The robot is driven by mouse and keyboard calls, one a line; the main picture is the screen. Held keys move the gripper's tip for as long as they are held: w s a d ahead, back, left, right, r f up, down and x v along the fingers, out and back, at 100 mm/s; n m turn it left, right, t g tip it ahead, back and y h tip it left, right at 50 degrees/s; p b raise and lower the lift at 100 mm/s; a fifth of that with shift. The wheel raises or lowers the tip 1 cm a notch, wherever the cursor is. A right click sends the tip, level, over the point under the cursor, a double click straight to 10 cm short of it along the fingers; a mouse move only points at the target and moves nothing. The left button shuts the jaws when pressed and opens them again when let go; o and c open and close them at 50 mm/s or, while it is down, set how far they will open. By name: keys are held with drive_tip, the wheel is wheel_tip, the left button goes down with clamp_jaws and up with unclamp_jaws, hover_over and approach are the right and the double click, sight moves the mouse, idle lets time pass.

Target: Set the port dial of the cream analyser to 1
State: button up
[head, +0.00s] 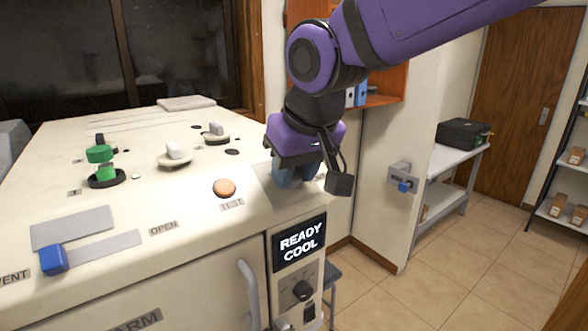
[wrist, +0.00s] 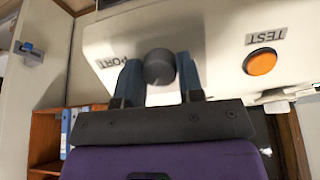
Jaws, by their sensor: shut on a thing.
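The cream analyser (head: 140,195) fills the left and middle of the head view, its display reading READY COOL. The port dial (wrist: 159,67) is a dark grey round knob beside the PORT label (wrist: 112,59) in the wrist view. My gripper (head: 294,174) points down at the analyser's top right corner. In the wrist view its two blue-grey fingers (wrist: 158,76) stand on either side of the dial, shut on it. In the head view the gripper hides the dial. I cannot make out the dial's numbers or setting.
The orange TEST button (head: 224,188) is left of my gripper. A green valve (head: 100,165), pale knobs (head: 174,152) and a blue-handled slider (head: 54,259) stand on the top. A wall-mounted fixture (head: 403,178) is to the right. Open floor (head: 400,300) lies at front right.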

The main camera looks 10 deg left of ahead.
drive_tip(key=n, duration=0.4)
drive_tip(key=shift+t, duration=0.4)
drive_tip(key=n+t, duration=0.1)
drive_tip(key=n, duration=0.3)
drive_tip(key=shift+n, duration=0.4)
drive_tip(key=n, duration=0.4)
drive_tip(key=shift+t, duration=0.4)
drive_tip(key=shift+n+t+y, duration=0.3)
drive_tip(key=shift+n, duration=1.7)
drive_tip(key=o, duration=0.9)
drive_tip(key=shift+s+d, duration=0.1)
drive_tip(key=v, duration=1)
drive_tip(key=shift+s+d+r, duration=0.1)
drive_tip(key=shift+s+r, duration=0.05)
drive_tip(key=shift+r, duration=0.2)
